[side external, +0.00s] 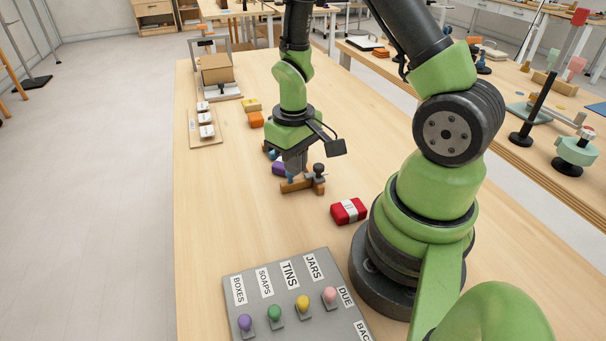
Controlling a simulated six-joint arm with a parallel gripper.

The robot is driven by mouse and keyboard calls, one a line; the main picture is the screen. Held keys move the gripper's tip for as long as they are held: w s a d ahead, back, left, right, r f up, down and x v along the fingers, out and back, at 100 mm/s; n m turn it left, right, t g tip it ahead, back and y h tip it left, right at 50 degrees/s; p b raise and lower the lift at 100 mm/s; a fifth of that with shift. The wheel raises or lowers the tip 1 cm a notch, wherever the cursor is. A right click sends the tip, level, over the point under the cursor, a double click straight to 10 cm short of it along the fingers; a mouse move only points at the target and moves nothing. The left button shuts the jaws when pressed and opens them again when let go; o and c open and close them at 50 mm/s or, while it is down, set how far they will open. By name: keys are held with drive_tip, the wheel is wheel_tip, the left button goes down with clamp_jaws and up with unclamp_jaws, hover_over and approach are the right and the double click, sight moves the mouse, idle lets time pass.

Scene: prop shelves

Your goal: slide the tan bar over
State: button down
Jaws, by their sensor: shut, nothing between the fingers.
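The tan bar (291,187) is a short wooden piece lying on the bench below my gripper, with an upright dark round-topped part (319,173) at its right end. My gripper (296,174) points down, shut and empty, just behind or above the bar. I cannot tell whether the fingertips touch it. A purple item (279,169) and a blue item (269,153) sit just left of the gripper, partly hidden by it.
A red box with a white band (349,211) lies right of the bar. A grey panel (262,314) with labels and coloured knobs stands in front. The bench's left front is clear.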

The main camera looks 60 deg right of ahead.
sight(302, 180)
drive_tip(key=shift+f, duration=2.35)
drive_tip(key=shift+r, duration=0.1)
drive_tip(key=shift+r, duration=0.35)
drive_tip(key=shift+w+d, duration=1.15)
drive_tip(key=shift+s+a, duration=0.15)
